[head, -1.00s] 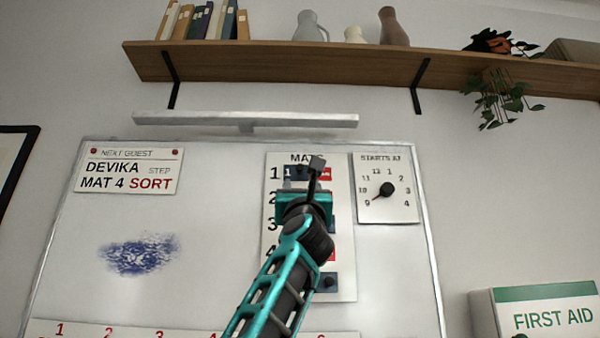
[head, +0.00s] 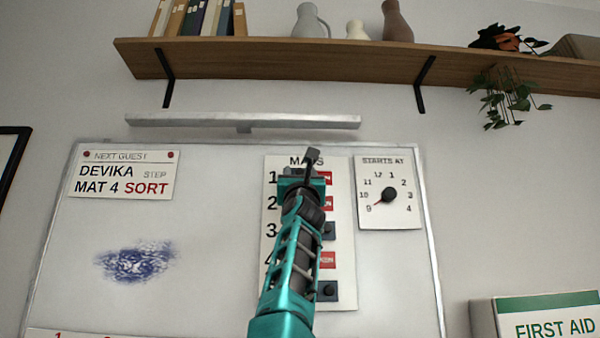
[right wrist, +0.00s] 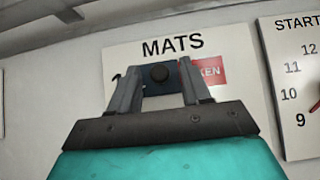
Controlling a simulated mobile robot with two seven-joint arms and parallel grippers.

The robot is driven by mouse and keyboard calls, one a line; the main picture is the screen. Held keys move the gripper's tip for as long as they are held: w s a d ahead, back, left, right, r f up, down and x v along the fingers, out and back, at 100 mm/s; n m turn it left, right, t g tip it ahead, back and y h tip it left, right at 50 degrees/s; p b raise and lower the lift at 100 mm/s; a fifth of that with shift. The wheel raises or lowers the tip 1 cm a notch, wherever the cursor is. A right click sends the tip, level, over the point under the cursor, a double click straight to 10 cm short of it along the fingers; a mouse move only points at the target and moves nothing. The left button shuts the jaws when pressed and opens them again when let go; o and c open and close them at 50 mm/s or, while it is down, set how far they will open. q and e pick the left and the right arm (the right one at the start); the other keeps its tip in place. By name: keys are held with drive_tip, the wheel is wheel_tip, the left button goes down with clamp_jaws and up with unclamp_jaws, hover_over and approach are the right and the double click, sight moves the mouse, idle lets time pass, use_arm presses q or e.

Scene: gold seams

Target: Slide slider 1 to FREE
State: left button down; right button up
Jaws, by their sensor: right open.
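The MATS board (head: 345,280) hangs on the whiteboard with numbered slider rows. Row 1 is at its top. In the right wrist view, slider 1 (right wrist: 158,73) is a dark blue plate with a round black knob, on the left of its row. A red field (right wrist: 208,72) reading "KEN" shows to its right; its first letters are hidden by a finger. My right gripper (right wrist: 163,90) is open, its fingers on either side of the knob in the picture; I cannot tell whether they touch it. In the head view my right gripper (head: 300,170) covers most of row 1. My left gripper is not in view.
A STARTS AT dial (head: 388,195) is close to the right of the board. A pale bar (head: 245,121) and a wooden shelf (head: 290,58) run above. A NEXT GUEST card (head: 122,172) hangs at left. A FIRST AID box (head: 545,318) is at lower right.

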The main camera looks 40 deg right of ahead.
clamp_jaws()
idle(0.4)
